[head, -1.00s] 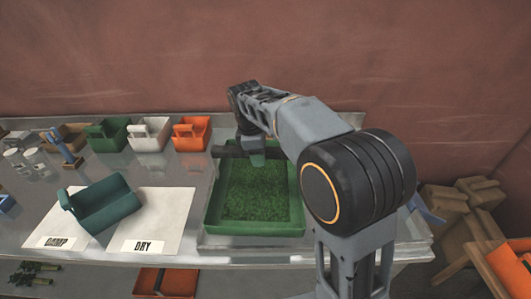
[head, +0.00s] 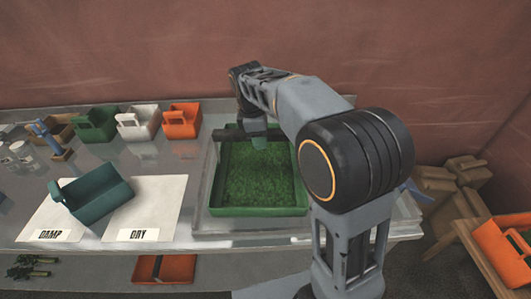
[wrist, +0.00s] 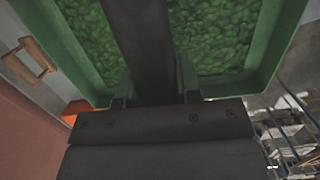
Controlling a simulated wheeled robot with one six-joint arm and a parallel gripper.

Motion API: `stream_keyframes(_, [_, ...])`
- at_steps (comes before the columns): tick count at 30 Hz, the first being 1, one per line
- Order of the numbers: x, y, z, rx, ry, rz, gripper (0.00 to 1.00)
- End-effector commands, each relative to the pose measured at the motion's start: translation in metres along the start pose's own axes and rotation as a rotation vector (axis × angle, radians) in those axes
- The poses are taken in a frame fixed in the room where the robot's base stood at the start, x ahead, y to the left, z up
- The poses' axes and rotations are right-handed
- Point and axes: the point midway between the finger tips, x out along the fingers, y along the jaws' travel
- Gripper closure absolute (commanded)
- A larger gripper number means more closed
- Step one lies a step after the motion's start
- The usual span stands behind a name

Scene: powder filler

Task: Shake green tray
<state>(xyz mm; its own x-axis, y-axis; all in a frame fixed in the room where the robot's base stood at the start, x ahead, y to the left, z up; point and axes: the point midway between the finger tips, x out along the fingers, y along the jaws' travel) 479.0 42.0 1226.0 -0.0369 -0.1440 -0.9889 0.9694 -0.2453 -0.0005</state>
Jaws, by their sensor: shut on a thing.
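The green tray (head: 258,211) is a shallow rectangular tray with raised walls, filled with green crumbly material. It sits at the right part of the metal bench and looks level; I cannot tell whether it touches the surface beneath. My gripper (head: 258,142) is at the tray's far side, beside a dark bar (head: 229,132), and is shut on the tray there. The exact grip is partly hidden by my arm. In the wrist view, the tray's wall (wrist: 272,50) and filling show on both sides of a dark strip in the middle.
Two white cards marked DAMP (head: 50,235) and DRY (head: 138,235) lie left of the tray, with a teal bin (head: 98,195) across them. Green (head: 95,124), white (head: 138,122) and orange (head: 182,121) bins stand behind. Bare bench lies between the cards and tray.

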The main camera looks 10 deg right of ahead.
Motion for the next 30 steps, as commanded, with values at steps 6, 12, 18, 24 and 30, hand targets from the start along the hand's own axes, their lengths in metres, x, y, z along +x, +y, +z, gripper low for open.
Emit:
stream_keyframes(6, [-0.005,-0.007,-0.028,-0.002,0.0,0.002,1.0])
stream_keyframes(12, [-0.002,-0.001,-0.006,0.006,0.001,0.002,1.0])
stream_keyframes(18, [0.002,0.004,0.016,0.003,0.001,0.002,1.0])
stream_keyframes(24, [-0.002,-0.002,-0.008,-0.005,0.001,0.002,1.0])
stream_keyframes(30, [-0.005,-0.007,-0.028,-0.001,0.0,0.002,1.0])
